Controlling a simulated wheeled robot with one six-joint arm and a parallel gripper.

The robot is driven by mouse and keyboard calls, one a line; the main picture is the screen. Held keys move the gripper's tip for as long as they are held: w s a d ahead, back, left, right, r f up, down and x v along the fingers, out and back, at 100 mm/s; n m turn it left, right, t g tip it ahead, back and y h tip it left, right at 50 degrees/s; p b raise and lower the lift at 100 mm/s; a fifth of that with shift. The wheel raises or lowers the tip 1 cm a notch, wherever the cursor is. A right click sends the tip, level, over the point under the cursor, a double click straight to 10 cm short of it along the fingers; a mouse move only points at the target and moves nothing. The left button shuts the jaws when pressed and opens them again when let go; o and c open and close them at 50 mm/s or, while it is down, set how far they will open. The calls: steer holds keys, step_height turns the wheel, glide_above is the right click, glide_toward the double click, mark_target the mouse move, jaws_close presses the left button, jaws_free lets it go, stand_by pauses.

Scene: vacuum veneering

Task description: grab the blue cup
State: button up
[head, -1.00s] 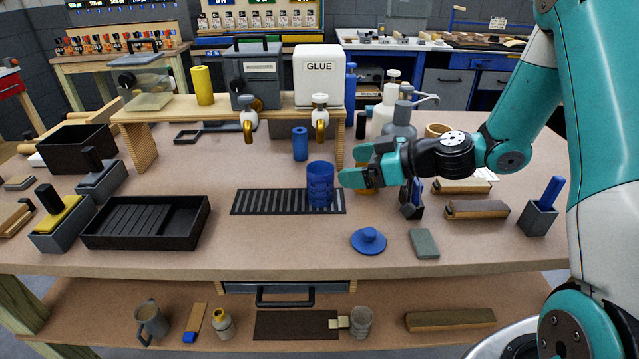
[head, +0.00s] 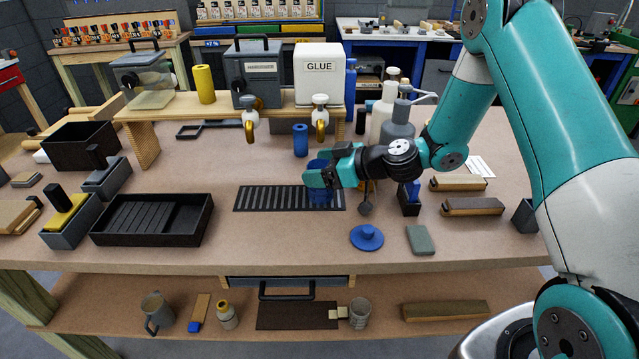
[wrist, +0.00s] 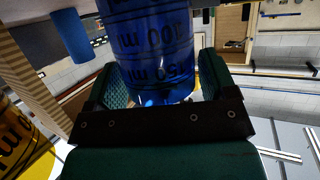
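The blue cup (head: 320,194) stands on the right part of the dark slotted grate, under the glue dispenser's tap. It is translucent, with dark volume marks that show in the wrist view (wrist: 155,48). My gripper (head: 318,180) has come in from the right at the cup's height and hides much of it in the head view. In the wrist view the cup is between my two green fingers (wrist: 160,82), one on each side. A narrow gap shows between the cup and at least the left finger, so the fingers look open around it.
The slotted grate (head: 262,198) lies under the cup. A blue cylinder (head: 300,140) stands behind, below the shelf holding the white glue box (head: 320,75). A round blue lid (head: 367,238) and a grey-green block (head: 420,240) lie in front. Bottles (head: 398,125) stand behind my arm.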

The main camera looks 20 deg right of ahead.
steer(key=c, duration=0.7)
steer(key=shift+c, duration=0.2)
steer(key=shift+r, duration=0.2)
